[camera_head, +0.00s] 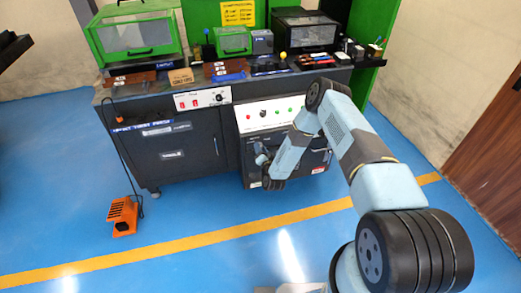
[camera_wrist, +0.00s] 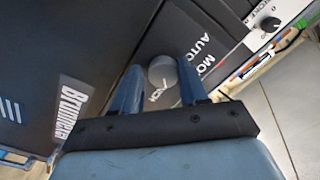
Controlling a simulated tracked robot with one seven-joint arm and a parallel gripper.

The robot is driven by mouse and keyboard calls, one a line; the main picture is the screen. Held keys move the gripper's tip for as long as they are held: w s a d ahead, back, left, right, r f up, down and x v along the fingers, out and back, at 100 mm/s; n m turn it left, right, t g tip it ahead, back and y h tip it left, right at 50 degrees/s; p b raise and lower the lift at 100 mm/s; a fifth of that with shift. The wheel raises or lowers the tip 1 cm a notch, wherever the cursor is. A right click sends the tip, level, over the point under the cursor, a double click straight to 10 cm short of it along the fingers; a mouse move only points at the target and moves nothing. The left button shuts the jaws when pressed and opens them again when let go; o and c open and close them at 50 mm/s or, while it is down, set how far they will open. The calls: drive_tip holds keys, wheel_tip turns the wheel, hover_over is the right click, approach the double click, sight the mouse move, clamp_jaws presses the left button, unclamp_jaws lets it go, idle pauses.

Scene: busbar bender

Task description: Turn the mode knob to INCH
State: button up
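The round grey mode knob (camera_wrist: 162,73) sits on a dark panel in the wrist view. White lettering beside it reads "MO…" and "AUTO" (camera_wrist: 202,45); a partly covered label ending in "CH" (camera_wrist: 153,94) lies just below the knob. My gripper (camera_wrist: 158,78) has its two blue fingers apart, one on each side of the knob. A small gap seems to show on both sides; I cannot tell whether either finger touches. The knob's pointer is not clear. In the head view my gripper (camera_head: 262,158) is at the front of the black cabinet, hiding the knob.
A white control panel (camera_head: 268,113) with buttons is above my gripper; a panel with a knob (camera_wrist: 270,24) also shows at the wrist view's upper right. The bench top holds green-framed machines (camera_head: 137,35) and blocks. An orange pedal (camera_head: 122,216) stands on the clear blue floor.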

drive_tip(key=o, duration=0.3)
drive_tip(key=shift+r, duration=0.1)
drive_tip(key=shift+o, duration=0.2)
drive_tip(key=v, duration=1.3)
drive_tip(key=shift+s, duration=0.35)
drive_tip(key=shift+d, duration=0.1)
